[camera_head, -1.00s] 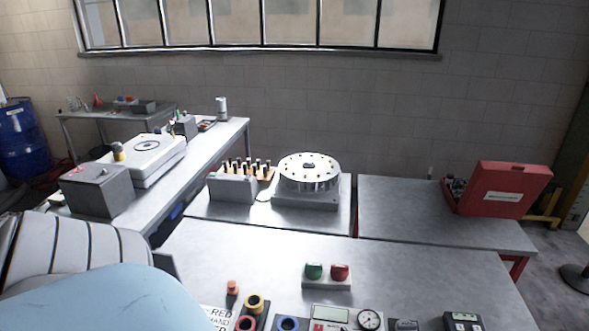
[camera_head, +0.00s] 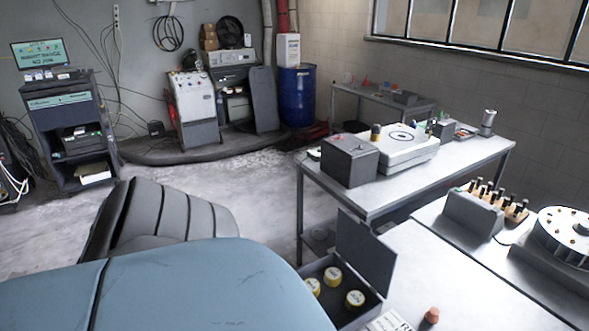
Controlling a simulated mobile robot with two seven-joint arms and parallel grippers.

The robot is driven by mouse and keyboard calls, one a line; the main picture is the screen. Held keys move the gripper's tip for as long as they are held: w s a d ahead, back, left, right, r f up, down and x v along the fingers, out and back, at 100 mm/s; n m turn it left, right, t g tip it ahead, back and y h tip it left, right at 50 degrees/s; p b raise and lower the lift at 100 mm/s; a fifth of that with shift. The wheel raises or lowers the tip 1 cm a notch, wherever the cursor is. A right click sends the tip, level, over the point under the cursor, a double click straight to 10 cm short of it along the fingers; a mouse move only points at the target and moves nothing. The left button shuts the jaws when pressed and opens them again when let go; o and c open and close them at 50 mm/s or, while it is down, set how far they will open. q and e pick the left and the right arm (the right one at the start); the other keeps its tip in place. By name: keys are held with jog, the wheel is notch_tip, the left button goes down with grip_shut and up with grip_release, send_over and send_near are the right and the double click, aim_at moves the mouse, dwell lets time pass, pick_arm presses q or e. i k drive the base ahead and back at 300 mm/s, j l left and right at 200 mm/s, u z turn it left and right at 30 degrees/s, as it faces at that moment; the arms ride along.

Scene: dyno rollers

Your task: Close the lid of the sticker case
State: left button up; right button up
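A dark grey case with an open lid stands at the near left corner of the metal table, at the bottom centre of the head view. I take it to be the sticker case (camera_head: 374,312). Its lid (camera_head: 364,252) stands upright at the back right of the box. Several round yellow pieces with pale tops (camera_head: 355,299) lie inside the box. The case's lower left part is partly hidden by a light blue rounded surface. Neither of my grippers shows in the view.
The light blue surface (camera_head: 180,290) fills the lower left, with a dark ribbed shape (camera_head: 160,220) behind it. An orange-red piece (camera_head: 432,315) stands on the near table (camera_head: 440,280). A second table holds a grey box (camera_head: 350,160). Open floor (camera_head: 240,190) lies at left.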

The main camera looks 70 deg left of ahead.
aim_at(373, 260)
jog(key=u, duration=1.65)
